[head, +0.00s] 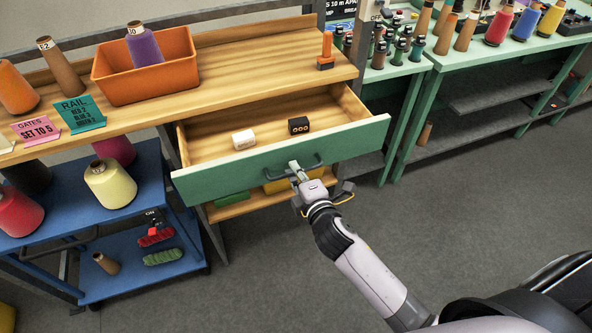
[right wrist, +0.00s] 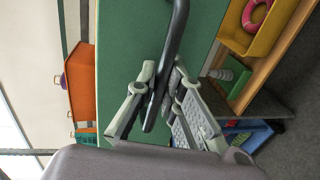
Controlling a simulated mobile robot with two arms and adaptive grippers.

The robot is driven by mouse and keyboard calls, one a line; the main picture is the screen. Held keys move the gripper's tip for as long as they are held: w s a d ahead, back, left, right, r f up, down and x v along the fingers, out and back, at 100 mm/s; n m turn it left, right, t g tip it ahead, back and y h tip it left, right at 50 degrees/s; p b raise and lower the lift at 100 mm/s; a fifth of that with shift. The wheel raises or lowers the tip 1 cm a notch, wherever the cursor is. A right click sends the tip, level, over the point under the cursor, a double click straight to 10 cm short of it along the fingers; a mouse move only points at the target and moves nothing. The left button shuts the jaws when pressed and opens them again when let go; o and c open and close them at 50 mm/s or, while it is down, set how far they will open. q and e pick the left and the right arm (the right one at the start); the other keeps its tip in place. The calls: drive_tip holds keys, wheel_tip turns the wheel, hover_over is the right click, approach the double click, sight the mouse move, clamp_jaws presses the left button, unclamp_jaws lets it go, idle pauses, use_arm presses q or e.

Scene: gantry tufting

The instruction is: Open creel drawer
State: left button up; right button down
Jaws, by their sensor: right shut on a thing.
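The creel drawer has a green front (head: 218,178) and a light wood inside, and it stands pulled out from the wooden bench. Its black bar handle (head: 268,174) is at the middle of the front. My right gripper (head: 295,168) is shut on the handle. In the right wrist view the fingers (right wrist: 158,92) close around the dark handle (right wrist: 172,50) in front of the green panel (right wrist: 122,50). Inside the drawer lie a white roll (head: 244,138) and a small black block (head: 298,125) with brass-coloured round spots. My left gripper is not in view.
A blue cart (head: 135,195) with yarn cones stands left of the drawer. An orange bin (head: 120,85) and signs are on the bench top. A lower shelf with a yellow bin (right wrist: 262,40) is under the drawer. Grey floor (head: 450,215) is clear at the right.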

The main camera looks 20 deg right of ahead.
drive_tip(key=c, duration=1.7)
unclamp_jaws()
drive_tip(key=v, duration=1.2)
